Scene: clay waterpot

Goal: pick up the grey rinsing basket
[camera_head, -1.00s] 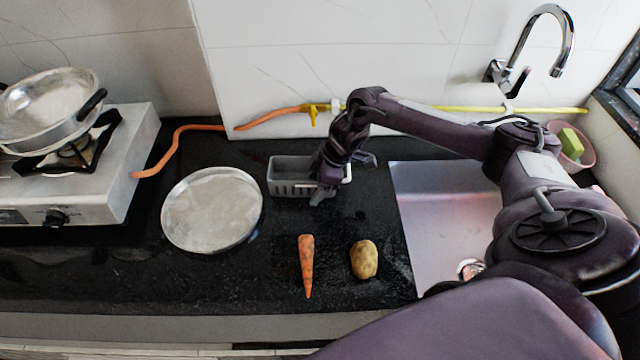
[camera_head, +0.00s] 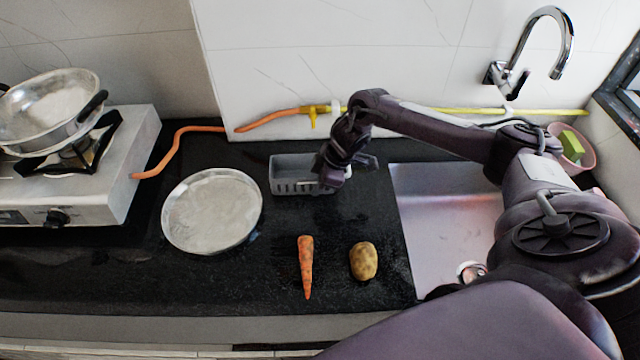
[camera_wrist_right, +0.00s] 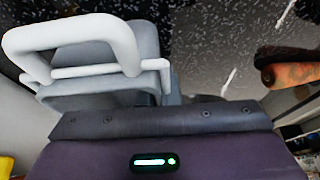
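The grey rinsing basket (camera_head: 293,186) is a small slotted rectangular tub on the black counter area near the back wall, between the round metal plate and the sink. My right gripper (camera_head: 334,180) is at its right end, overlapping that end in the head view. In the right wrist view the grey basket (camera_wrist_right: 148,45) fills the upper left, with a thick white loop handle (camera_wrist_right: 125,42) close in front of the gripper body. The fingertips are hidden or unclear, so I cannot tell whether they are closed on the basket. My left gripper is out of view.
A round metal plate (camera_head: 212,211) lies left of the basket. A carrot (camera_head: 306,266) and a potato (camera_head: 363,261) lie in front. The sink (camera_head: 450,215) is at the right under the faucet (camera_head: 545,30). A stove (camera_head: 95,175) with a pan stands left; an orange hose (camera_head: 178,145) runs behind.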

